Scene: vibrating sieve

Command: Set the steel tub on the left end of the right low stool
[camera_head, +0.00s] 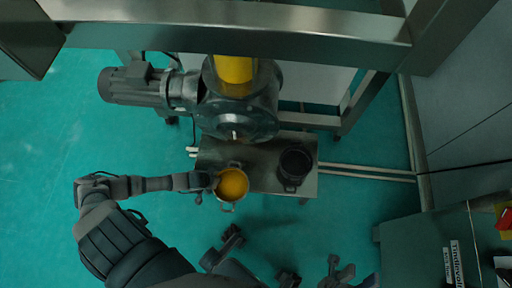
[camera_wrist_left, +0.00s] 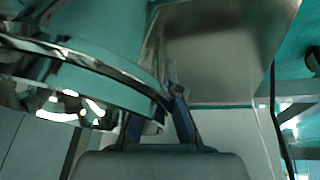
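The steel tub (camera_head: 220,195) has two loop handles and holds something yellow. In the head view it overlaps the left part of the front edge of a low steel stool (camera_head: 262,180); whether it rests there or hangs above cannot be told. My left gripper (camera_head: 211,181) is at the tub's left side. In the left wrist view the curved steel wall and rim of the tub (camera_wrist_left: 105,75) fill the left, and the gripper's fingers (camera_wrist_left: 160,118) appear closed around the rim. My right gripper (camera_head: 346,273) is at the bottom edge, apart from the stool, with its fingers spread.
A dark pot (camera_head: 295,166) stands on the stool's right end. A machine with a motor (camera_head: 138,84) and yellow-filled outlet (camera_head: 235,70) overhangs the stool's back. A steel frame beam (camera_head: 240,38) crosses above. A cabinet (camera_head: 425,240) stands at right. Floor at left is clear.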

